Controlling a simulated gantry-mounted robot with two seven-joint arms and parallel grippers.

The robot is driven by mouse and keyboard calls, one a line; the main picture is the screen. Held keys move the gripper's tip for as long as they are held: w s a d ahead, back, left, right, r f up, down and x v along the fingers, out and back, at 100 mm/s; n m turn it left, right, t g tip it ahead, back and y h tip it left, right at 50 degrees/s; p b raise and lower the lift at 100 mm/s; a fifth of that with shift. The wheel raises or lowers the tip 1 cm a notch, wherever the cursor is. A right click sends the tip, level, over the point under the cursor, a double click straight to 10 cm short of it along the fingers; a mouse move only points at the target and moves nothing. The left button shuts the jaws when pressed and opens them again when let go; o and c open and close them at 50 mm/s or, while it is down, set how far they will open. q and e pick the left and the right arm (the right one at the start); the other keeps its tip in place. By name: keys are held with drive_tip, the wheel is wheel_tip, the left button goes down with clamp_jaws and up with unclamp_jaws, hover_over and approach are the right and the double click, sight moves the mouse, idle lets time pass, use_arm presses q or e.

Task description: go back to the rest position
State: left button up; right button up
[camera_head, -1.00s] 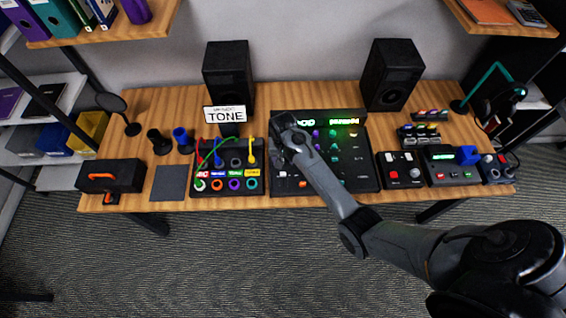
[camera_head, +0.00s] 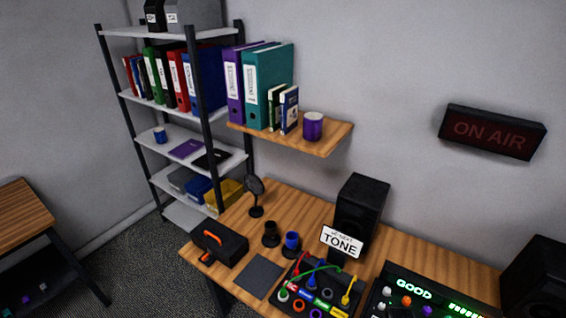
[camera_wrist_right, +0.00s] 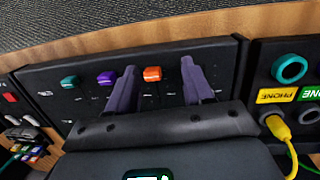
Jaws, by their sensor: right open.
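The head view shows part of the mixer, with a lit green "GOOD" display (camera_head: 414,288). Neither of my grippers is in the head view, and my left gripper shows nowhere. The patch box (camera_head: 352,290) stands left of the mixer with red, green, blue and yellow plugs. A yellow cable (camera_wrist_right: 277,128) shows in the wrist view.
The wooden desk (camera_head: 225,246) holds a black case (camera_head: 222,247), a dark mat (camera_head: 259,276), two cups, a round stand (camera_head: 254,188), a "TONE" sign (camera_head: 341,241) and speakers. A wall shelf (camera_head: 335,140) with binders overhangs the desk's left end.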

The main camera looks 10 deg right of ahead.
drive_tip(key=s+a+f, duration=0.1)
drive_tip(key=s+f, duration=0.3)
drive_tip(key=s, duration=0.7)
drive_tip(key=s+a+r+n+t, duration=0.1)
drive_tip(key=s+a+r+n, duration=0.4)
drive_tip(key=s+a+r, duration=0.3)
drive_tip(key=w+a+r+n+t+p, duration=0.1)
drive_tip(key=r+n+t+p, duration=0.1)
drive_tip(key=r+p, duration=0.7)
drive_tip(key=a+r+n+t+p, duration=0.2)
drive_tip(key=r+p, duration=0.7)
drive_tip(key=r, duration=1.3)
drive_tip(key=shift+w+a+r+n+p, duration=0.2)
drive_tip(key=shift+w+n+p, duration=0.1)
drive_tip(key=shift+w+p, duration=0.1)
drive_tip(key=shift+f, duration=0.1)
drive_tip(key=shift+f, duration=0.1)
